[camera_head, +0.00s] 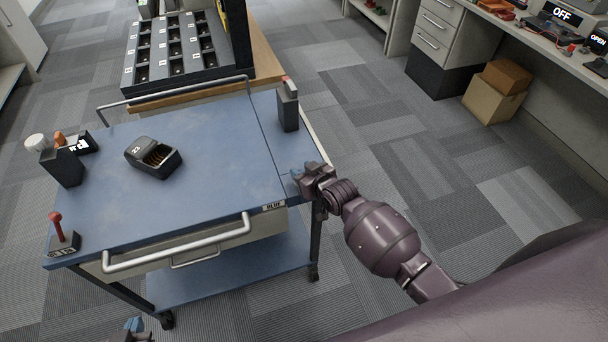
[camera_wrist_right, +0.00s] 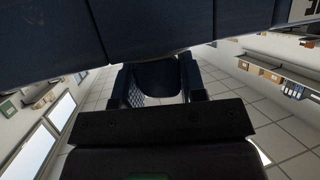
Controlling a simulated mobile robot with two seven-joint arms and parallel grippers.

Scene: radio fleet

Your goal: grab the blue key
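I cannot make out a blue key for certain in either view. The blue cart (camera_head: 200,215) has a small label reading BLUE (camera_head: 273,206) on its front right edge. My right gripper (camera_head: 298,175) is at the right edge of the cart top, close to that label; its tips look blue. In the right wrist view the fingers (camera_wrist_right: 156,85) stand apart, with a dark rounded shape between them that I cannot identify. My left gripper (camera_head: 133,325) shows only as small blue tips at the bottom edge, in front of the cart.
On the cart stand an open dark case (camera_head: 153,157), a dark holder (camera_head: 64,167), a red-knobbed block (camera_head: 63,240) and a dark radio-like block (camera_head: 288,107). A slotted rack (camera_head: 175,50) is behind. Boxes (camera_head: 495,100) lie right; the floor between is clear.

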